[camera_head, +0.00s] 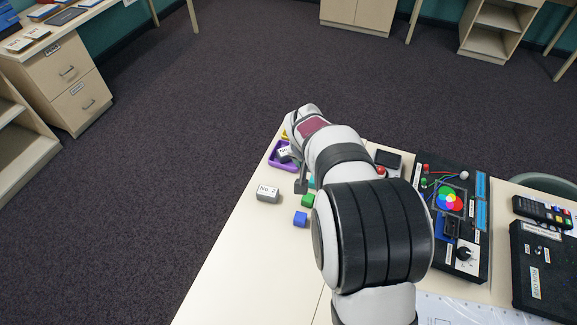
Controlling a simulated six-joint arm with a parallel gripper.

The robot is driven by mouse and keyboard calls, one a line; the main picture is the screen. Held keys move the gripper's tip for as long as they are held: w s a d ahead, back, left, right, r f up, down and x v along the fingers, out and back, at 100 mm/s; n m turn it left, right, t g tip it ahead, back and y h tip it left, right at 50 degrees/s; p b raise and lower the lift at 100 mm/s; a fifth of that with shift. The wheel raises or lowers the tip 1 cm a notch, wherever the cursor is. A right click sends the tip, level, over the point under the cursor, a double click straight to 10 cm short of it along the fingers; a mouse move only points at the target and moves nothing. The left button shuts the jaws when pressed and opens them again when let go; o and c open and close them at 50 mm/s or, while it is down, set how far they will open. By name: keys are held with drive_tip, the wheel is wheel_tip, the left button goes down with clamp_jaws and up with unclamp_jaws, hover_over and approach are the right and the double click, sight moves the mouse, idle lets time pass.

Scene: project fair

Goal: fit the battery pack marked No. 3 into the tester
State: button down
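A grey block marked No. 2 (268,195) lies on the table left of my arm. A purple tray (273,163) behind it holds a dark piece with a white label (285,152); the label reads "No." and its digit is hidden by my arm. I see no label that clearly reads No. 3. My gripper (301,186) points down beside the tray, right of the No. 2 block; only a dark part of it shows, and its opening is hidden. I cannot tell which device is the tester; a black panel (478,262) with a colour disc, wires and a knob stands right of my arm.
A small black box (388,158) stands behind my arm. A remote (543,211) and a black case (540,275) lie at the right. The table's front left is clear.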

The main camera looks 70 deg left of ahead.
drive_tip(key=w+d+r, duration=0.1)
drive_tip(key=w+d, duration=0.1)
drive_tip(key=w, duration=2.1)
drive_tip(key=shift+m, duration=0.3)
drive_tip(key=shift+w+f, duration=0.1)
drive_tip(key=shift+f, duration=2.7)
drive_tip(key=shift+f, duration=0.7)
drive_tip(key=shift+c, duration=0.5)
unclamp_jaws()
drive_tip(key=shift+o, duration=0.5)
drive_tip(key=shift+d, duration=0.1)
drive_tip(key=shift+c, duration=1.4)
drive_tip(key=shift+o, duration=1.2)
